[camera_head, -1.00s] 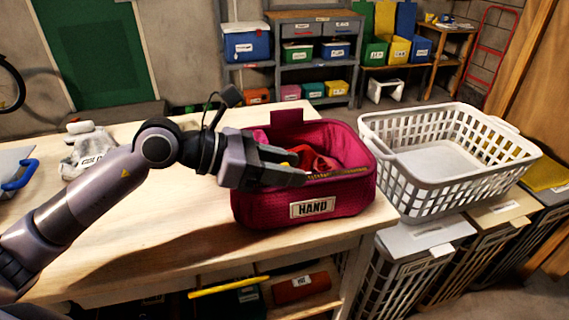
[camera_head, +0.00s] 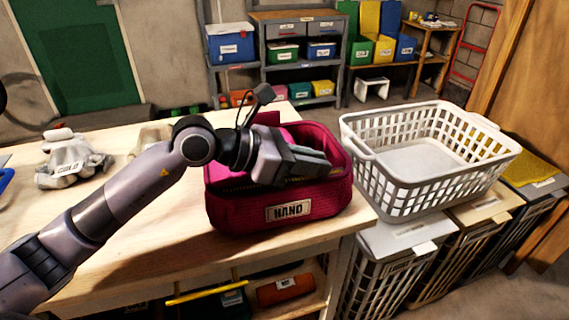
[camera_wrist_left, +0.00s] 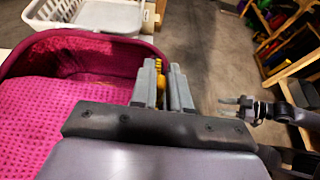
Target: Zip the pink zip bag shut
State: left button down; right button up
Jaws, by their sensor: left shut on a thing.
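The pink zip bag (camera_head: 240,212), labelled HAND, stands upright on the wooden table near its right end. Its top shows pink cloth behind my left arm, and much of the opening is hidden. My left gripper (camera_head: 326,166) lies low across the bag's top, fingertips near its right end. In the left wrist view the fingers (camera_wrist_left: 163,88) are shut on a small yellow piece, seemingly the zip pull (camera_wrist_left: 161,82), beside the bag's rim. Pink waffle-textured cloth (camera_wrist_left: 75,105) shows left of them. My right gripper (camera_wrist_left: 231,106) appears apart from the bag, its tips spread and empty.
A white laundry basket (camera_head: 392,202) stands close right of the bag, on lidded hampers (camera_head: 385,240). A grey glove-like bundle (camera_head: 70,160) lies at the table's left. The table (camera_head: 150,245) is clear in front of the bag. Shelves with bins (camera_head: 231,43) stand behind.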

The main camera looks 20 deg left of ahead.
aim_at(339, 172)
pick_arm(q)
jog(key=w+d, duration=0.1)
jog(key=d, duration=0.2)
jog(key=w+d, duration=0.1)
jog(key=shift+w+d, duration=0.35)
jog(key=c, duration=1.2)
grip_release()
jog(key=shift+o, duration=0.2)
jog(key=shift+a, duration=0.1)
jog(key=b+v, duration=0.1)
jog(key=v, duration=0.4)
jog(key=shift+s+a+r, duration=0.1)
jog(key=shift+a, duration=0.1)
jog(key=shift+s+a+r, duration=0.25)
jog(key=shift+s+a, duration=0.1)
jog(key=shift+a, duration=0.15)
